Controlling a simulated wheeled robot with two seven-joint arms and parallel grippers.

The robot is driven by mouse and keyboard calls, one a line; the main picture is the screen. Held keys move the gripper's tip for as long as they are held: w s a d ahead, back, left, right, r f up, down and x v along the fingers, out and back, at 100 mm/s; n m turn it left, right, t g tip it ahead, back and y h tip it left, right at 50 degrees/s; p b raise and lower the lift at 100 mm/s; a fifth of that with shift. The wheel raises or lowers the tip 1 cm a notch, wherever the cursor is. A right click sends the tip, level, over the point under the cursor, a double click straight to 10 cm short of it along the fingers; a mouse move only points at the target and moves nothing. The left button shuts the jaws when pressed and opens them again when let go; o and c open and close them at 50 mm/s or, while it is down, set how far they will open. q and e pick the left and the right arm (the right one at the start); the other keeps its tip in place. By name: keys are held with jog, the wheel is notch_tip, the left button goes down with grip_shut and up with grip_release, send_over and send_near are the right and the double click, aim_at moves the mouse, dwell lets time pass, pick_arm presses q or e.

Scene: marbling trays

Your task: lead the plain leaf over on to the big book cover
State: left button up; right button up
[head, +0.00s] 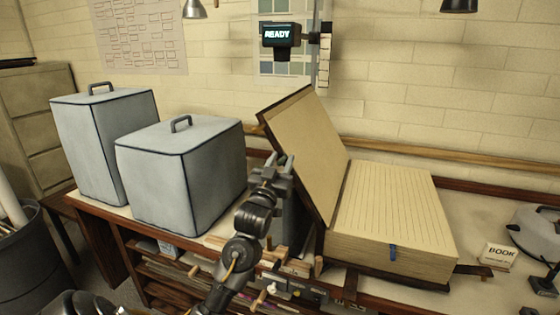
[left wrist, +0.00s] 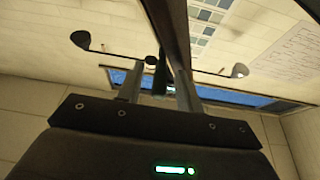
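The big book lies open on the bench, its lined page block (head: 395,215) flat on the right. The big book cover (head: 266,128) stands tilted up to the left, dark at its edge. A plain tan sheet face (head: 305,150) covers its inner side; I cannot tell whether the plain leaf is separate from the cover there. My left gripper (head: 272,172) is beside the cover's left side, fingers apart. In the left wrist view the fingers (left wrist: 159,85) stand apart, with a dark board edge (left wrist: 172,40) close by them. I see nothing held.
Two grey lidded boxes (head: 185,175) stand left of the book. A BOOK card (head: 499,256) and a grey domed object (head: 537,232) are at the right.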

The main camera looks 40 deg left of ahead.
pick_arm(q)
grip_shut()
dwell(0.3)
pick_arm(e)
jog(key=shift+r, duration=0.1)
